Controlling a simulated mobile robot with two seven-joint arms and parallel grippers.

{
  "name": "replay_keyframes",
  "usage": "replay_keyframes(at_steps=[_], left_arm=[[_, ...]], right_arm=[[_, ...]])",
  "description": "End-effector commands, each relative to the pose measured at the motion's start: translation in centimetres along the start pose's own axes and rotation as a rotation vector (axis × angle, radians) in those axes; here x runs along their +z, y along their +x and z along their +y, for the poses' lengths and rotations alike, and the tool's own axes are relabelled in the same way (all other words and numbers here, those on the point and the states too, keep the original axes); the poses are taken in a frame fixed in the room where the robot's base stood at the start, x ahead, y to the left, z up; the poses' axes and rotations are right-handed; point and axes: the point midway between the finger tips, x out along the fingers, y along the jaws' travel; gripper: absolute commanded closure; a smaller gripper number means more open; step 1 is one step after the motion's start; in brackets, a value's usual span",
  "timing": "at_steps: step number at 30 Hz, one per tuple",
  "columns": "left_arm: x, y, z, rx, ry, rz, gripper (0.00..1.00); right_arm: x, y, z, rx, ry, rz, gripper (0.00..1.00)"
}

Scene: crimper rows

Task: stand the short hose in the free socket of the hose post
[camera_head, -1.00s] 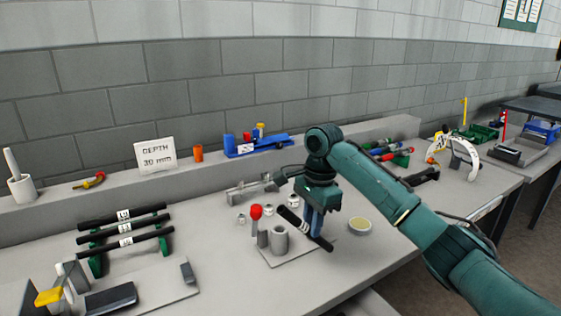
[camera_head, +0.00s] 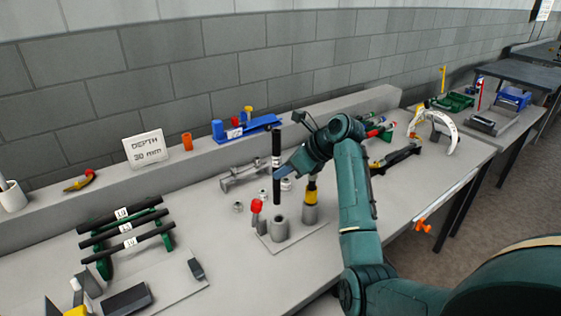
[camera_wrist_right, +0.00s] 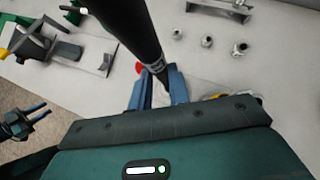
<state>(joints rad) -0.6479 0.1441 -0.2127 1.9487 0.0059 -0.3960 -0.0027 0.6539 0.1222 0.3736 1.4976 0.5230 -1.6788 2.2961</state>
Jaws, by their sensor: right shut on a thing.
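My right gripper (camera_head: 279,173) is shut on the short hose (camera_head: 277,145), a black tube with a pale marking band. The hose stands upright in the fingers. In the right wrist view, the hose (camera_wrist_right: 130,25) runs up from between the blue fingers (camera_wrist_right: 160,88). The hose post has a flat grey base with an empty grey socket (camera_head: 280,229) in front. The hose's lower end shows just above and behind this socket, apart from it. Another grey socket (camera_head: 309,214) holds a yellow and black piece (camera_head: 311,190). My left gripper (camera_wrist_right: 38,114) shows in the right wrist view, fingers apart and empty.
A red-topped grey post (camera_head: 257,213) stands left of the free socket. Several metal nuts (camera_head: 238,207) and a metal fixture (camera_head: 240,177) lie behind. A rack of black hoses (camera_head: 125,227) stands left. A depth sign (camera_head: 145,148) is on the ledge.

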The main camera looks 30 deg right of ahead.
Motion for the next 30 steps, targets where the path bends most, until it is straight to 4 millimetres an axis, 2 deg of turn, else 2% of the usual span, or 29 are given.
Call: replay_keyframes(at_steps=[8,15,30], left_arm=[[0.1,0.1,0.0,0.000,0.000,0.001,0.68],[0.0,0.1,0.0,0.000,0.000,0.001,0.68],[0.1,0.3,0.0,0.000,-0.005,0.009,0.68]], right_arm=[[0.0,0.1,0.1,-0.011,0.009,0.000,1.00],[0.1,-0.2,0.9,-0.168,0.177,-0.003,1.00],[-3.4,3.1,0.6,-0.175,0.184,0.002,1.00]])
